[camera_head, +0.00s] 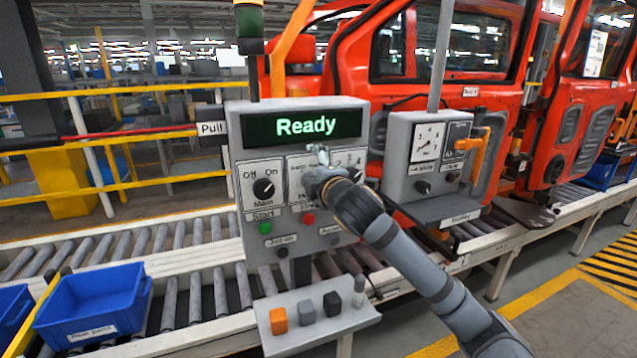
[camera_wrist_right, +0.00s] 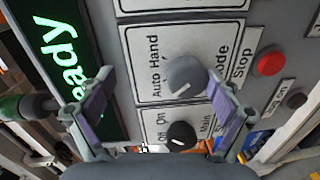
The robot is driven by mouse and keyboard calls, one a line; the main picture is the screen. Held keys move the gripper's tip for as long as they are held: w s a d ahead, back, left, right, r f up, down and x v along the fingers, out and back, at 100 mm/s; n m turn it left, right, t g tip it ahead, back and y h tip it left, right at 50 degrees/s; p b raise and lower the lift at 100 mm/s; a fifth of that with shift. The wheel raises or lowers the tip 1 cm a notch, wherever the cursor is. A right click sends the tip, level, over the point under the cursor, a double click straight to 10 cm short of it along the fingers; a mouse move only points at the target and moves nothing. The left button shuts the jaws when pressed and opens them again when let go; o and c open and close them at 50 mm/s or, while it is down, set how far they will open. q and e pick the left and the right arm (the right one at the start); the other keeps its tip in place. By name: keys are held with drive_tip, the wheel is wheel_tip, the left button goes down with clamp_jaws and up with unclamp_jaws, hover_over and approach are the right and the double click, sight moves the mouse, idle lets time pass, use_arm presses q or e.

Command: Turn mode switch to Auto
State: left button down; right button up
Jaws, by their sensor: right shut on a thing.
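The grey control panel (camera_head: 240,130) has a lit "Ready" display (camera_head: 303,126). In the right wrist view the mode switch (camera_wrist_right: 187,75) is a grey round knob on a white "Auto Hand" plate (camera_wrist_right: 150,65). My right gripper (camera_head: 318,158) is at the middle of the panel and hides the knob in the head view. In the right wrist view its fingers (camera_wrist_right: 160,88) stand on either side of the knob, shut on it; the exact contact is hard to see. My left gripper is not in view.
The black main switch (camera_head: 263,188) is left of the mode switch. A green button (camera_head: 265,227) and a red stop button (camera_head: 309,219) sit below. A second box (camera_head: 400,150) with a gauge is at right. A small shelf (camera_head: 345,329) holds several blocks. A blue crate (camera_head: 95,298) is at left.

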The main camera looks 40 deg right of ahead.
drive_tip(key=shift+s+a+r+b, duration=0.2)
drive_tip(key=shift+s+r+b, duration=0.15)
drive_tip(key=shift+r, duration=0.1)
drive_tip(key=shift+c, duration=0.4)
drive_tip(key=shift+s+f, duration=0.1)
drive_tip(key=shift+s, duration=0.15)
drive_tip(key=b+v, duration=1.1)
drive_tip(key=shift+s+f, duration=0.4)
drive_tip(key=shift+f, duration=0.1)
